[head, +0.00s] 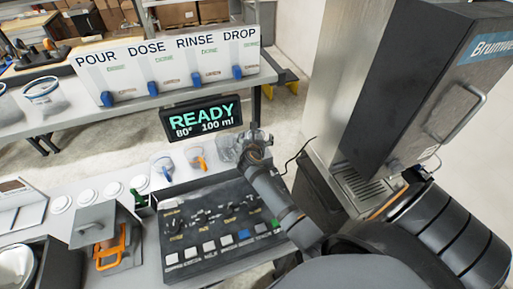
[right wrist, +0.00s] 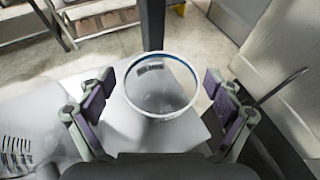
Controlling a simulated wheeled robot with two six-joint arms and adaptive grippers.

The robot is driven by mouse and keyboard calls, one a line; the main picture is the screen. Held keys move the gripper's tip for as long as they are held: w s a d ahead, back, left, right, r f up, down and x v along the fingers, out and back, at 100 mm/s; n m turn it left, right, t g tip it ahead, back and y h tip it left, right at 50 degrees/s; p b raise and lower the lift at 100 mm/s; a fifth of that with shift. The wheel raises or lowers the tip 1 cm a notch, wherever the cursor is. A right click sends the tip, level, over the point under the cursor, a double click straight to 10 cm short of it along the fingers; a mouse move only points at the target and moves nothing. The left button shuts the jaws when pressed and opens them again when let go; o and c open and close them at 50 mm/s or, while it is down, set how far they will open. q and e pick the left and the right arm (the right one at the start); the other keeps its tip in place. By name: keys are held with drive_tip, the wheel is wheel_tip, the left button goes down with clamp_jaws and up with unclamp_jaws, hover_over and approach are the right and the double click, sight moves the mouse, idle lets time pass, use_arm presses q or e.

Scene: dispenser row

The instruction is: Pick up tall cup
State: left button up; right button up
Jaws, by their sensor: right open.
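A clear see-through cup with a blue rim (right wrist: 162,88) stands upright between the spread fingers of my right gripper (right wrist: 160,104) in the right wrist view. Gaps show on both sides, and I look down into its open top. In the head view my right gripper (head: 256,138) is at the far right end of the counter, and it partly hides the clear cup (head: 226,149). My right gripper is open and holds nothing. The cup's lower part is hard to make out. My left gripper is not in view.
Two smaller cups, one with a blue handle (head: 163,167) and one with an orange handle (head: 197,158), stand left of the clear cup. A black button panel (head: 190,262) lies in front. A READY display (head: 202,118) stands behind. A tall dispenser machine (head: 405,90) is at right.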

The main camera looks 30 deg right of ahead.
drive_tip(key=shift+w+d+f, duration=0.15)
drive_tip(key=shift+w+d, duration=0.05)
drive_tip(key=shift+w, duration=0.05)
drive_tip(key=shift+s+a+r, duration=0.15)
drive_tip(key=shift+s+r, duration=0.05)
drive_tip(key=shift+s, duration=0.05)
drive_tip(key=c, duration=0.5)
drive_tip(key=shift+f, duration=0.1)
drive_tip(key=c, duration=0.5)
